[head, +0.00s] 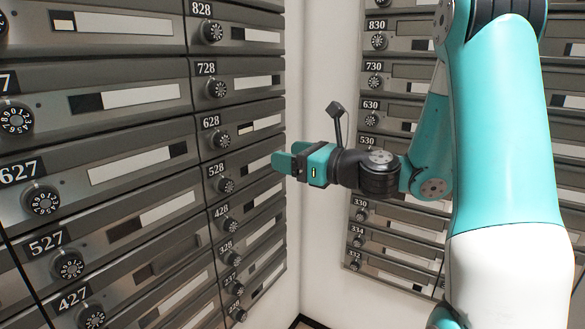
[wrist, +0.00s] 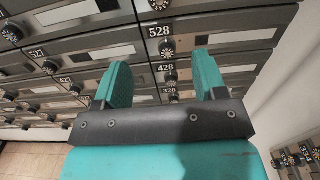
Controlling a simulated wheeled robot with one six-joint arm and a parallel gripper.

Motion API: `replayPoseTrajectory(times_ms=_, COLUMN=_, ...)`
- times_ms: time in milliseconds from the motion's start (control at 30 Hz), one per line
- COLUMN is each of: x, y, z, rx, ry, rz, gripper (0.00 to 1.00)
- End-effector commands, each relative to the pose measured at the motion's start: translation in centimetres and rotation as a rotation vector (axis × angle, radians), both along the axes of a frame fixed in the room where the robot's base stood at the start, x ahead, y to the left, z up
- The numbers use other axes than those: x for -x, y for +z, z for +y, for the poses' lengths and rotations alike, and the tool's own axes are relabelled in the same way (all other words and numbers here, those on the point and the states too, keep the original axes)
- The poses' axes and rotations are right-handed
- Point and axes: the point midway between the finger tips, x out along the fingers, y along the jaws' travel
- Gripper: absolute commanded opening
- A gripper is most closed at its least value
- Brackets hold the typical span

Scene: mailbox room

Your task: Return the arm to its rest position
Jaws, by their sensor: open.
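My gripper (head: 283,162) is at the end of my teal and black arm, in the middle of the head view, pointing left at the mailbox wall. In the wrist view the two teal fingers of my gripper (wrist: 163,88) stand apart with nothing between them. Mailbox 528 (head: 240,176) is just left of the fingertips in the head view. Its dial (wrist: 167,50) shows between the fingers in the wrist view. I cannot tell whether the fingertips touch the mailbox front.
Mailboxes with numbered dials, such as 628 (head: 245,130) and 627 (head: 100,175), cover the left wall. A second bank with mailbox 630 (head: 395,109) stands behind my arm. A pale wall corner (head: 316,230) lies between them. Tiled floor (wrist: 30,160) shows at lower left in the wrist view.

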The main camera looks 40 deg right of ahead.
Motion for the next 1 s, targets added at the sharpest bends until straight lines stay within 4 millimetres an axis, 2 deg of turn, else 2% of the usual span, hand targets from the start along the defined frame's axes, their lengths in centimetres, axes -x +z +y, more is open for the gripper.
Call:
replayPoseTrajectory(times_ms=533, x=0.1, y=0.1, z=-0.1, rx=0.000, ry=0.000, rz=0.000, gripper=0.65)
replayPoseTrajectory(times_ms=633, x=0.2, y=0.1, z=0.8, rx=0.038, ry=0.028, rz=-0.004, gripper=0.65)
replayPoseTrajectory(times_ms=667, x=0.3, y=0.0, z=1.5, rx=0.071, ry=0.050, rz=-0.008, gripper=0.65)
replayPoseTrajectory(times_ms=733, x=0.7, y=-0.2, z=4.2, rx=0.201, ry=0.142, rz=-0.027, gripper=0.65)
replayPoseTrajectory(times_ms=767, x=1.0, y=-0.3, z=5.9, rx=0.282, ry=0.200, rz=-0.042, gripper=0.65)
replayPoseTrajectory(times_ms=833, x=2.6, y=-1.0, z=10.3, rx=0.523, ry=0.377, rz=-0.100, gripper=0.65)
replayPoseTrajectory(times_ms=900, x=5.3, y=-2.1, z=15.1, rx=0.821, ry=0.609, rz=-0.211, gripper=0.65)
replayPoseTrajectory(times_ms=1000, x=10.3, y=-4.0, z=19.8, rx=1.228, ry=0.958, rz=-0.435, gripper=0.65)
